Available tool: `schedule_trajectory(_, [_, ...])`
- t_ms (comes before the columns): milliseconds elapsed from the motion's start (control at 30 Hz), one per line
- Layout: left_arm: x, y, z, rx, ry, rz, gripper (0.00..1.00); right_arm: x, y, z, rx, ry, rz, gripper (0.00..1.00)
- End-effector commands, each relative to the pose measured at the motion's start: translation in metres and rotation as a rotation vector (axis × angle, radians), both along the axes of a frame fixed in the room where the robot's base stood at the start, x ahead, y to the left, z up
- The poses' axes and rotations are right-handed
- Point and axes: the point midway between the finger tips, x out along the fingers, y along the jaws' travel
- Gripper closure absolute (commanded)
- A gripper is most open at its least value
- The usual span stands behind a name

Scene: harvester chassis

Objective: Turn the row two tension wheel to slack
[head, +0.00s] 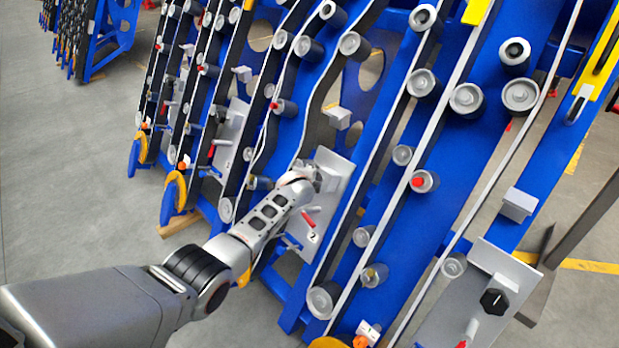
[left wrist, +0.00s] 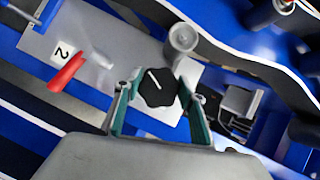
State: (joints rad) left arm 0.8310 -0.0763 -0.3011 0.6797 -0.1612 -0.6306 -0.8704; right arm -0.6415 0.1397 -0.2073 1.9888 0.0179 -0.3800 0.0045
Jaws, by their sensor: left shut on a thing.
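The row two tension wheel (left wrist: 155,88) is a black knob with a white pointer line, seen in the left wrist view. The line points toward the upper left of that view. My left gripper (left wrist: 158,95) is shut on the wheel, with one green finger on each side. In the head view my left gripper (head: 303,178) reaches the grey plate (head: 338,168) and hides the wheel. A label "2" (head: 313,238) and a red-handled lever (head: 308,217) are on this plate. The red lever also shows in the left wrist view (left wrist: 66,75). My right gripper is not in view.
Blue frames with rollers and pale belts run on both sides of the plate. Another plate (head: 440,318) with a black knob (head: 494,301) is at the lower right. A grey roller (left wrist: 183,38) stands close to the wheel. Open floor (head: 80,190) is at the left.

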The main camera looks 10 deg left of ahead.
Motion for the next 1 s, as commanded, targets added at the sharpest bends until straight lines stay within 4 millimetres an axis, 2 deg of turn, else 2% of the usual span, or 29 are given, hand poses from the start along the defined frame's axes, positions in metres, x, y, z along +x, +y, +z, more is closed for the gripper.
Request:
schedule_trajectory(400, [-0.0011,-0.0008,-0.0019,-0.127,0.087,0.087,0.82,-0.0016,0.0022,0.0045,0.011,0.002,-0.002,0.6])
schedule_trajectory(933, [-0.0015,-0.0007,-0.0034,-0.143,0.098,0.098,0.82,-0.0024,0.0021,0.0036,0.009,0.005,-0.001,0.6])
schedule_trajectory(967, [-0.0015,-0.0007,-0.0034,-0.143,0.097,0.098,0.52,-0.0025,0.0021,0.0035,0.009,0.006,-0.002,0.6])
schedule_trajectory(1000, [-0.0015,-0.0006,-0.0032,-0.142,0.097,0.098,0.43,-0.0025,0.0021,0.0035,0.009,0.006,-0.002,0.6])
